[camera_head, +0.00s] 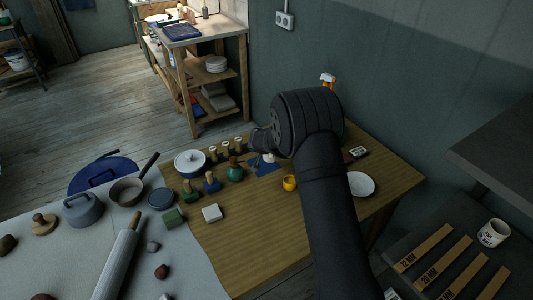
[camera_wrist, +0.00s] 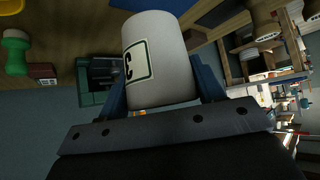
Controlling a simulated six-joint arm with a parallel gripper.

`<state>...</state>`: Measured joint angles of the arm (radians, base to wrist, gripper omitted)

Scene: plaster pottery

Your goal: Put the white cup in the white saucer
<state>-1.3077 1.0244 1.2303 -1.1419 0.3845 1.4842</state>
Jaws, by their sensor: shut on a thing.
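In the wrist view, a white cup (camera_wrist: 163,62) with a dark-framed label is between the two fingers of my gripper (camera_wrist: 163,88). The gripper is shut on it, and the cup looks tilted in that picture. In the head view, my dark arm hides most of the gripper and I cannot clearly make out the held cup. The white saucer (camera_head: 361,184) lies flat and empty on the wooden table, to the right of my arm. I cannot see the saucer in the wrist view.
A yellow cup (camera_head: 290,183) stands on the table (camera_head: 250,235) close to my arm. A labelled white mug (camera_head: 494,233) stands on the dark right shelf. Bare wood lies in front.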

